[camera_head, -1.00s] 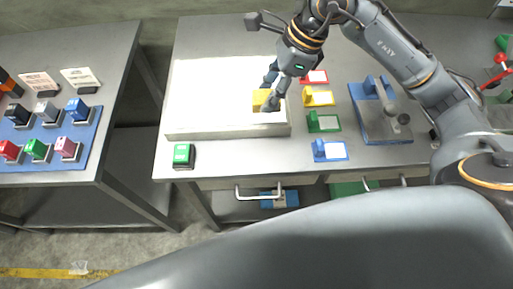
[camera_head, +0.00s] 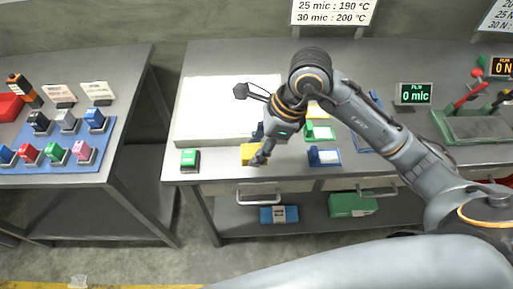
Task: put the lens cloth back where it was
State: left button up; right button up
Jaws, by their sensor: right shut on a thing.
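My right gripper (camera_head: 259,157) points down at the front edge of the middle table and is shut on a small flat yellow piece (camera_head: 248,152), which looks like the lens cloth. The fingers cover part of it, and I cannot tell whether it touches the table top. It is just in front of the white slab (camera_head: 222,103), right of a green-topped block (camera_head: 190,158). My left gripper is not in view.
A green holder (camera_head: 321,132) and a blue holder (camera_head: 325,157) with white cards stand right of the gripper. My arm hides things behind them. The left table (camera_head: 135,85) holds several coloured blocks on a blue mat. Drawer handles (camera_head: 260,194) stick out below the gripper.

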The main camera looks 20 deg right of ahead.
aim_at(256, 146)
jog(key=w+f, duration=0.2)
jog(key=f, duration=0.1)
jog(key=w+d+f+p, duration=0.1)
jog(key=w+f, duration=0.1)
jog(key=shift+f, duration=0.1)
notch_tip(256, 146, down, 3)
jog(key=shift+p, duration=1)
jog(key=shift+f, duration=0.15)
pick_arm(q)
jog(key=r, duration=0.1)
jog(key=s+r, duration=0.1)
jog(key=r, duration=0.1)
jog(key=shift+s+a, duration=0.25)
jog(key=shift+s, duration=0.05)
pick_arm(e)
jog(key=shift+w+f, duration=0.1)
jog(key=shift+f, duration=0.05)
jog(key=shift+f+b, duration=0.15)
jog(key=shift+b, duration=0.2)
jog(key=o, duration=1)
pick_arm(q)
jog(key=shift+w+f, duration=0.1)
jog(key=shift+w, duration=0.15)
